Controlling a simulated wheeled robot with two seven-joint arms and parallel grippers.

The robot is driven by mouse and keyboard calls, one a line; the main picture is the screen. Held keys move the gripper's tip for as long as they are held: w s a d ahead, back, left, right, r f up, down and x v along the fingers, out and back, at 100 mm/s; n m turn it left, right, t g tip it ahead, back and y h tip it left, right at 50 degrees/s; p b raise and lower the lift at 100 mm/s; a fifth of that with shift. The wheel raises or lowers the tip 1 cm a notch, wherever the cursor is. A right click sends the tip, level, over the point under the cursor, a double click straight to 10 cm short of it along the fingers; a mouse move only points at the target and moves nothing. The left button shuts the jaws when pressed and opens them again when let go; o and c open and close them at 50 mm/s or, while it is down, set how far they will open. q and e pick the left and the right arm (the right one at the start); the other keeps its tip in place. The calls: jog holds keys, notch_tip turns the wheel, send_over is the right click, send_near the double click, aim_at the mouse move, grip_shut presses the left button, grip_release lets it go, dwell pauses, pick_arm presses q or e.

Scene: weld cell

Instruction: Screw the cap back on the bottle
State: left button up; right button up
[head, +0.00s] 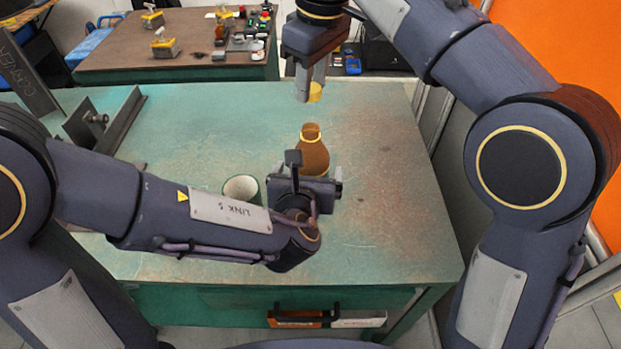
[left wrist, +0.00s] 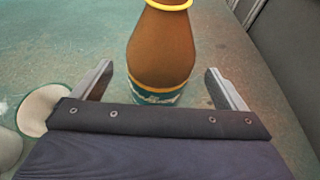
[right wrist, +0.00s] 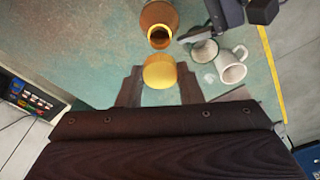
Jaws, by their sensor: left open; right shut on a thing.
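The brown bottle (head: 313,155) stands upright on the green bench, its open neck with a yellow ring facing up. In the left wrist view the bottle (left wrist: 162,48) stands between the spread fingers of my left gripper (left wrist: 165,88), with gaps on both sides. In the head view my left gripper (head: 312,175) is low in front of the bottle. My right gripper (head: 310,90) is above and behind the bottle, shut on the yellow cap (head: 315,92). In the right wrist view the cap (right wrist: 160,71) is between the fingertips, apart from the bottle's open mouth (right wrist: 159,36).
A dark metal angle bracket (head: 105,120) is at the bench's left. The bench (head: 390,210) is clear to the right. A second table (head: 180,72) with small items stands behind.

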pick_arm(q)
jog(key=x, duration=0.5)
jog(key=shift+r, duration=0.1)
jog(key=c, duration=1.5)
jog(key=shift+o, duration=0.2)
pick_arm(e)
jog(key=shift+f, duration=2.5)
jog(key=shift+f, duration=0.9)
jog(key=shift+f, duration=0.55)
